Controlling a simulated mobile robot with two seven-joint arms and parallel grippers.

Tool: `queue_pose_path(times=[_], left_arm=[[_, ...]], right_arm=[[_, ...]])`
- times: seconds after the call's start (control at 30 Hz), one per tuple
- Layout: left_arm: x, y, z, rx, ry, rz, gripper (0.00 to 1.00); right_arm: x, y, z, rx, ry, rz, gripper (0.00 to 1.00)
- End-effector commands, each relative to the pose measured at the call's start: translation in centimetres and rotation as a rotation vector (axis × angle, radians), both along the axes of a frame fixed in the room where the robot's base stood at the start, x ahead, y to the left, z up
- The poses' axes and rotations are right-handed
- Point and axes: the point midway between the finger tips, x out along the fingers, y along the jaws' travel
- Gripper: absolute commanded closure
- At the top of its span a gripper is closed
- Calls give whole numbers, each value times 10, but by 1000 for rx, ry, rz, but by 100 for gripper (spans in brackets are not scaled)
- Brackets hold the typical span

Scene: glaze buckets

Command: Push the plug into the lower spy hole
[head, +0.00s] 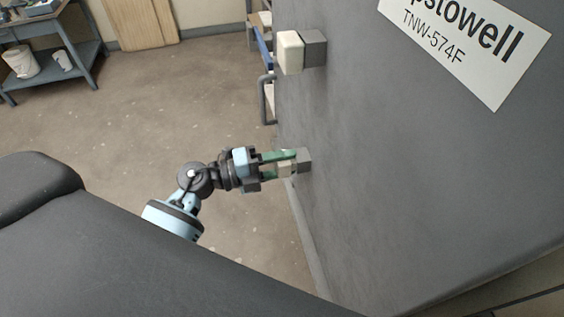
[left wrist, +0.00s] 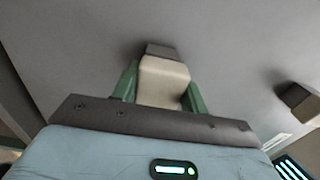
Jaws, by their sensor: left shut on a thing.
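My left gripper (head: 287,164) has green fingers shut on a cream plug (head: 284,169). In the left wrist view the plug (left wrist: 163,82) sits between the two fingers. The far end of the plug meets the lower spy hole's grey block (head: 304,160), which also shows in the left wrist view (left wrist: 160,50). I cannot tell how deep the plug sits in it. Above it, another cream plug (head: 290,52) sits at the upper grey block (head: 314,47). My right gripper is not in view.
The grey kiln wall (head: 400,170) fills the right side and carries a white label (head: 470,45). A blue-grey shelf (head: 60,68) with white buckets stands at the far left. A wooden board (head: 140,22) leans at the back. Open concrete floor lies left of the wall.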

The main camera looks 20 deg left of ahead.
Motion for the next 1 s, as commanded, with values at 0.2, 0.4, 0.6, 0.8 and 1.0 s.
queue_pose_path(times=[0.2,0.4,0.6,0.8,1.0], left_arm=[[3,-4,1,-1,-2,0,81],[6,-7,1,-1,-2,0,81],[5,-7,1,0,-1,0,81],[5,-7,0,0,-1,0,31],[5,-7,0,0,0,0,30]], right_arm=[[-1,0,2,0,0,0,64],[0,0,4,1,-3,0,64],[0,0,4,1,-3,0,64],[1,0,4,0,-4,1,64],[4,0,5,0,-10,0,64]])
